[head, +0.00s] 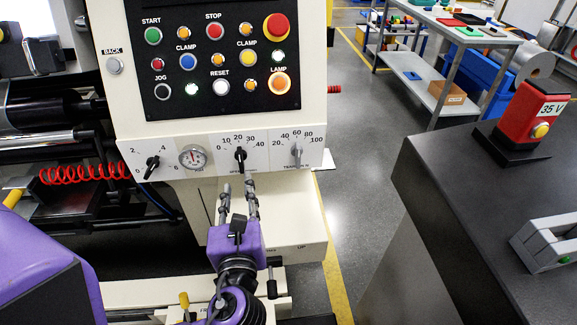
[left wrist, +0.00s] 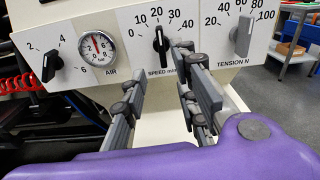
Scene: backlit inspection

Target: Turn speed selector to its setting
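The speed selector (head: 240,158) is a black knob on the white panel strip, with a scale from 0 to 40. It also shows in the left wrist view (left wrist: 160,42), standing nearly upright with its upper end near 20. My left gripper (head: 238,186) is just below and in front of the knob in the head view. In the left wrist view, its two grey fingers (left wrist: 160,72) are spread apart with nothing between them, and the knob shows beyond the gap. I see no clear contact. My right gripper is in neither view.
A black knob (head: 151,167) and the air gauge (head: 193,157) are left of the selector; the grey tension knob (head: 296,154) is to its right. Push buttons fill the black panel (head: 172,107) above. A dark cabinet (head: 470,215) stands at right, with floor between.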

